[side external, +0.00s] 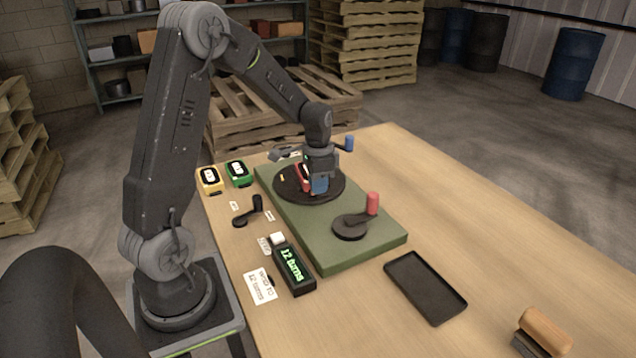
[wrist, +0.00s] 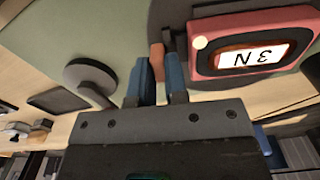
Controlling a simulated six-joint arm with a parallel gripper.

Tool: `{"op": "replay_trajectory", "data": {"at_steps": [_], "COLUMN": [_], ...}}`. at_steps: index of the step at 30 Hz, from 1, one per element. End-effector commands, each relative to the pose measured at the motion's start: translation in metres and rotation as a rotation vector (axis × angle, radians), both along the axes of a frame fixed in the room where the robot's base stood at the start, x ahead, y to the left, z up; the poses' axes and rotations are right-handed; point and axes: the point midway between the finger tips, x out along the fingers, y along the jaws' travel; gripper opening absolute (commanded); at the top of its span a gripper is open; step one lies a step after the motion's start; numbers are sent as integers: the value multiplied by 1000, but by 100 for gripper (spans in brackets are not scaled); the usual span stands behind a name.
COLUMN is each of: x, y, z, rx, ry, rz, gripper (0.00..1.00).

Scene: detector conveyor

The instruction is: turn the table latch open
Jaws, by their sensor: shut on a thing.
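My gripper (side external: 319,188) points down over the dark round turntable (side external: 334,189) on the green base. In the wrist view its two blue fingers (wrist: 162,76) are close together, shut on a small orange-brown tab (wrist: 157,56), which I take to be the table latch. In the side view the gripper hides the tab. A red box (side external: 305,177) with a white label sits on the turntable beside the fingers; it also shows in the wrist view (wrist: 204,56), right of them.
The green base (side external: 335,251) carries a red-handled crank (side external: 351,226) in front and a blue-handled one (side external: 349,143) behind. A yellow box (side external: 209,180), a green box (side external: 239,173), a black crank (side external: 249,212) and a display (side external: 294,268) lie left. A black tray (side external: 425,288) lies right.

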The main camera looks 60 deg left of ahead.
Motion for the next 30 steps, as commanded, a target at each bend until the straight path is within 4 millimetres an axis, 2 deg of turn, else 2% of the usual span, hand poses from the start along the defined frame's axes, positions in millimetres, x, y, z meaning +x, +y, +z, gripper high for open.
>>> {"op": "replay_trajectory", "data": {"at_steps": [12,13,20,30], "x": [1,1,1,0], "y": [0,0,0,0], "z": [1,1,1,5], "rx": [2,1,1,1], "ry": [-2,-3,-1,-1], "rz": [-9,-9,-8,-7], "gripper": [0,16,38,39]}}
